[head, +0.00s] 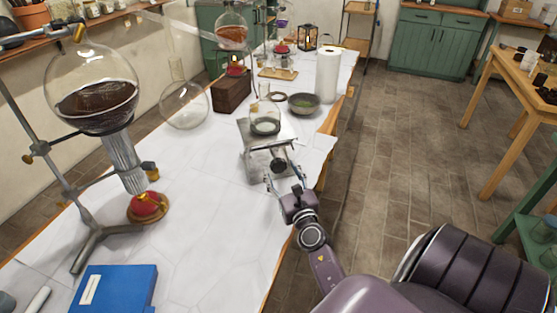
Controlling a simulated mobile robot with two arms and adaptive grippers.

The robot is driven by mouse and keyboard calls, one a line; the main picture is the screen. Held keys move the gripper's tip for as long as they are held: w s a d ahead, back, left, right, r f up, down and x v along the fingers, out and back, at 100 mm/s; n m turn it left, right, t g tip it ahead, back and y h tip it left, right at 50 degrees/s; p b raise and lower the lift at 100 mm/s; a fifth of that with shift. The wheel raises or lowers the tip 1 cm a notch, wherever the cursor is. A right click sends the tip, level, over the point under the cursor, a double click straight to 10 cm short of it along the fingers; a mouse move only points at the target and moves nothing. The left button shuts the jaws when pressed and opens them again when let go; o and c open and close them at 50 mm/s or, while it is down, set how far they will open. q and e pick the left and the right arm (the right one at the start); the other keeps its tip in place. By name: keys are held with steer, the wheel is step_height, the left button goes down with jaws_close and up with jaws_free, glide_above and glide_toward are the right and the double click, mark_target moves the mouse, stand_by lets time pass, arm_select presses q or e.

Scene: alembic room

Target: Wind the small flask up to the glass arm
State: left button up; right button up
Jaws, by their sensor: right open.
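A long clear glass tube, seemingly the glass arm (182,36), slants across the upper left behind the jack. Its lower end is hard to make out, and its gap to the flask is unclear. My left gripper is out of view.
A large round flask with dark liquid (98,103) hangs on a stand at left, above a red burner (147,206). An empty round flask (185,106), wooden block (231,92), bowl (304,103) and paper roll (327,74) stand around the jack. The front tabletop is mostly clear.

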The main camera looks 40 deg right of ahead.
steer(key=shift+x, duration=1.05)
steer(key=shift+w, duration=0.15)
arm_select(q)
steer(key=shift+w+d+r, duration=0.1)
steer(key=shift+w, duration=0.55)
arm_select(e)
steer(key=c, duration=1.2)
